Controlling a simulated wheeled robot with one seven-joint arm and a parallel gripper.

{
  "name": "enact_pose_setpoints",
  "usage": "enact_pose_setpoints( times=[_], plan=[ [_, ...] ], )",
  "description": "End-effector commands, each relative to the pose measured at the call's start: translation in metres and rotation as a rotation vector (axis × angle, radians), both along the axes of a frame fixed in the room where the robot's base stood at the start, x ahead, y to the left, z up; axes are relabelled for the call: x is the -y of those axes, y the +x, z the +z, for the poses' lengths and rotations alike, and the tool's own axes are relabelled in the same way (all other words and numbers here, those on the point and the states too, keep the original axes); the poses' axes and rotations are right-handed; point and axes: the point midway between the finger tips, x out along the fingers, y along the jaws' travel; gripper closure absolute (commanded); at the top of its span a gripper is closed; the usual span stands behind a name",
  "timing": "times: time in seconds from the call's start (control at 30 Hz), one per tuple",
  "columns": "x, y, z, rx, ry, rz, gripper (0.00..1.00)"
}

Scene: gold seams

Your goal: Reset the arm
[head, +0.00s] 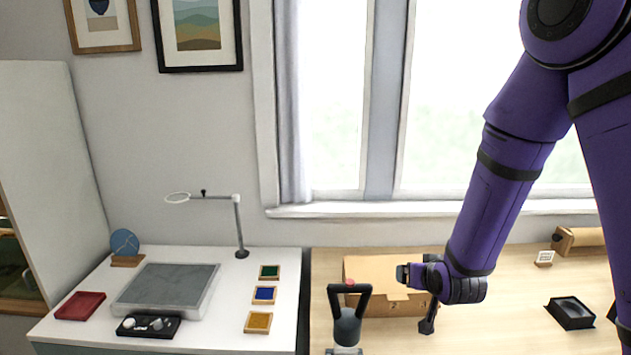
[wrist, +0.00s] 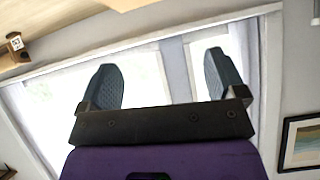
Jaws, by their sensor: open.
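My gripper (head: 414,298) hangs at the end of my purple arm, above the wooden table and in front of a brown box, touching nothing that I can see. Its dark fingers are spread apart. In the wrist view my gripper (wrist: 160,80) shows two dark grey fingers wide apart with nothing between them. The window fills the view behind them.
The brown box (head: 380,270) and a dark forked stand (head: 348,328) are near my gripper. A black tray (head: 570,312) lies right. The white table (head: 220,335) holds a grey slab (head: 170,285), a red tray (head: 80,306), small coloured squares and a lamp (head: 239,225).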

Motion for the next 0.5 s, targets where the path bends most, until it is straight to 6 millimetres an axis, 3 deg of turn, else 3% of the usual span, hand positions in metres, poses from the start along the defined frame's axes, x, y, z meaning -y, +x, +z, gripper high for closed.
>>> enact_pose_setpoints(
  times=[0.03,0.27,0.5],
  plan=[
    [0.002,-0.002,0.016,-0.008,0.007,0.0,0.11],
    [0.01,-0.022,0.071,-0.09,0.021,0.014,0.11],
    [0.02,-0.058,0.126,-0.174,0.024,0.034,0.11]
  ],
)
